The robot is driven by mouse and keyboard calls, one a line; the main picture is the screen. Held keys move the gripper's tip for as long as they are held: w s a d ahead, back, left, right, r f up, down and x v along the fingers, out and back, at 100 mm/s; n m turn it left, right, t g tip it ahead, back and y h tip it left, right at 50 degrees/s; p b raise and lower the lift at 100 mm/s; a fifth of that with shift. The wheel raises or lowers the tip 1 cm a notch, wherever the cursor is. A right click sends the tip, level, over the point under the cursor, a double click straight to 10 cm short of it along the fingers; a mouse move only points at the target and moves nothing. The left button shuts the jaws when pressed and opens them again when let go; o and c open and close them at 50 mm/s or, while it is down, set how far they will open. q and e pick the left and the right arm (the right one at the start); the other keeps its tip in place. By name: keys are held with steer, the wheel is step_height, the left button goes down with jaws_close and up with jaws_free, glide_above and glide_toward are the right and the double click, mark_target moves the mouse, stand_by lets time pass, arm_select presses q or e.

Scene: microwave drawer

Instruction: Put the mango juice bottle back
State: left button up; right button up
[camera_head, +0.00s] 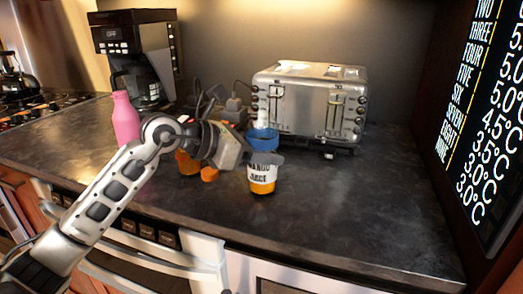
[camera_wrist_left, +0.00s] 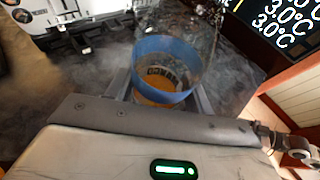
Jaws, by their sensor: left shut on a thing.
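The mango juice bottle (camera_head: 262,180) has a white label with dark letters, an orange lower part and a blue upper part. It is upright at the counter, in front of the toaster. I cannot tell whether its base touches the counter. My left gripper (camera_head: 264,157) comes in from the left and is shut on the bottle. In the left wrist view the bottle (camera_wrist_left: 160,72) shows its blue rim between the two fingers of my left gripper (camera_wrist_left: 162,95). My right gripper is not in view.
A steel toaster (camera_head: 310,105) stands behind the bottle. A pink bottle (camera_head: 125,120), orange items (camera_head: 188,163) and a coffee maker (camera_head: 135,60) are to the left. The dark counter (camera_head: 350,210) is clear at the right, up to a panel with a temperature display (camera_head: 490,120).

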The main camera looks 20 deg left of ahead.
arm_select(q)
steer(key=shift+f, duration=0.2)
steer(key=shift+f, duration=0.15)
steer(key=o, duration=1.2)
